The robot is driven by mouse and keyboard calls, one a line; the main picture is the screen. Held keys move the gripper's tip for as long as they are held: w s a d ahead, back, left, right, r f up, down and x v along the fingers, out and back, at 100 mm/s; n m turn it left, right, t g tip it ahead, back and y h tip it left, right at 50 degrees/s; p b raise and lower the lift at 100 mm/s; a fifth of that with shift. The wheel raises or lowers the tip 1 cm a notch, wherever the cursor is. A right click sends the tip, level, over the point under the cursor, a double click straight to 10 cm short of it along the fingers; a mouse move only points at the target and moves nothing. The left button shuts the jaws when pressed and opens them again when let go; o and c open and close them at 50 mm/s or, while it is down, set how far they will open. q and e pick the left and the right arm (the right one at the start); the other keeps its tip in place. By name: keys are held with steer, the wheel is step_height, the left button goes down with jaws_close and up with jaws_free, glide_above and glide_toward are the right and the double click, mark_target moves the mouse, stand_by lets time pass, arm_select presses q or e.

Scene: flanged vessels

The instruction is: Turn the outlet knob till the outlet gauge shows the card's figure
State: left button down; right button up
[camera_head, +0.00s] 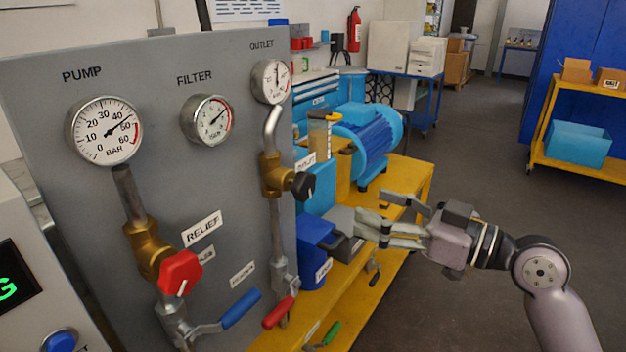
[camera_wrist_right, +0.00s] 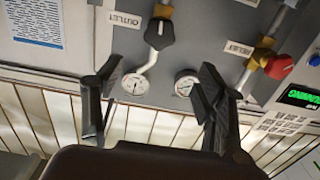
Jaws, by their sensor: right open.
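The outlet gauge (camera_head: 272,81) is a small white dial at the panel's upper right; its needle points roughly upward, but its figures are too small to read. The black outlet knob (camera_head: 303,185) sits on a brass valve below it. My right gripper (camera_head: 368,217) is open and empty, to the right of the knob and apart from it. In the right wrist view, the outlet knob (camera_wrist_right: 160,33) and outlet gauge (camera_wrist_right: 135,84) show beyond the open fingers (camera_wrist_right: 160,72). No card with a readable figure shows. My left gripper is not in view.
The red relief knob (camera_head: 180,272), pump gauge (camera_head: 105,130) and filter gauge (camera_head: 207,120) are on the same grey panel. Blue-handled (camera_head: 240,308) and red-handled (camera_head: 278,312) levers stick out low down. A yellow bench (camera_head: 408,178) carries a blue motor (camera_head: 368,140).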

mark_target(309, 185)
steer(key=p+x, duration=0.3)
steer(key=x, duration=1.2)
steer(key=shift+w+p, duration=0.1)
steer(key=shift+p, duration=0.25)
steer(key=shift+f, duration=0.1)
steer(key=shift+c, duration=0.2)
steer(key=shift+c, duration=0.8)
steer(key=c, duration=0.9)
